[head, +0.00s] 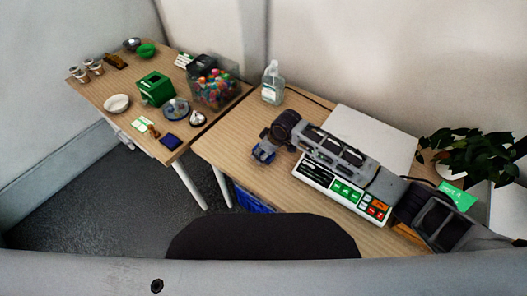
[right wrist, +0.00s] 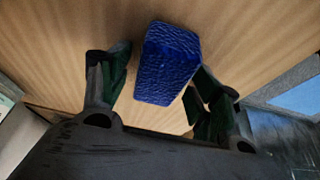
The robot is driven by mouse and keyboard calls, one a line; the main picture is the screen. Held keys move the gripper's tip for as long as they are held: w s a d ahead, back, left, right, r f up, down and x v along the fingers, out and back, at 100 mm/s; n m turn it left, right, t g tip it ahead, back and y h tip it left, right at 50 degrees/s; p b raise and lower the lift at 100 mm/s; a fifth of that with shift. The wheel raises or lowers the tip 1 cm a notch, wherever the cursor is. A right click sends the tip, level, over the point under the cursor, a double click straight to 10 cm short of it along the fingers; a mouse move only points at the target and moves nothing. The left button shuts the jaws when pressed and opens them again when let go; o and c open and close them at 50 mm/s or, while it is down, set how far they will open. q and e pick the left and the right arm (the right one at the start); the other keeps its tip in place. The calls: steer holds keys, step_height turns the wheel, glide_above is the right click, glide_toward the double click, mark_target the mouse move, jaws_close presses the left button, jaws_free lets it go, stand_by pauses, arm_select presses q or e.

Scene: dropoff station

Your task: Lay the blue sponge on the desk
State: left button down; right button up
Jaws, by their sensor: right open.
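The blue sponge (right wrist: 167,63) lies against the wooden desk top in the right wrist view, between the two fingers of my right gripper (right wrist: 160,72). The fingers are spread, and a gap shows on the sponge's left side; on its right side the finger is close, and I cannot tell whether it touches. In the head view, my right gripper (head: 265,146) points down at the left part of the desk (head: 233,135), with a bit of the blue sponge (head: 261,157) showing at its fingers. My left gripper is not in view.
A scale with coloured buttons (head: 345,192) lies under my right forearm. A clear bottle (head: 272,84) stands at the desk's back edge, and a plant (head: 470,150) is at the right. A second table (head: 100,88) at the left holds a green box (head: 156,89) and a clear bin (head: 213,85).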

steer(key=p+v, duration=0.1)
steer(key=v, duration=1.1)
steer(key=shift+a, duration=0.1)
steer(key=shift+s, duration=0.1)
stand_by(0.7)
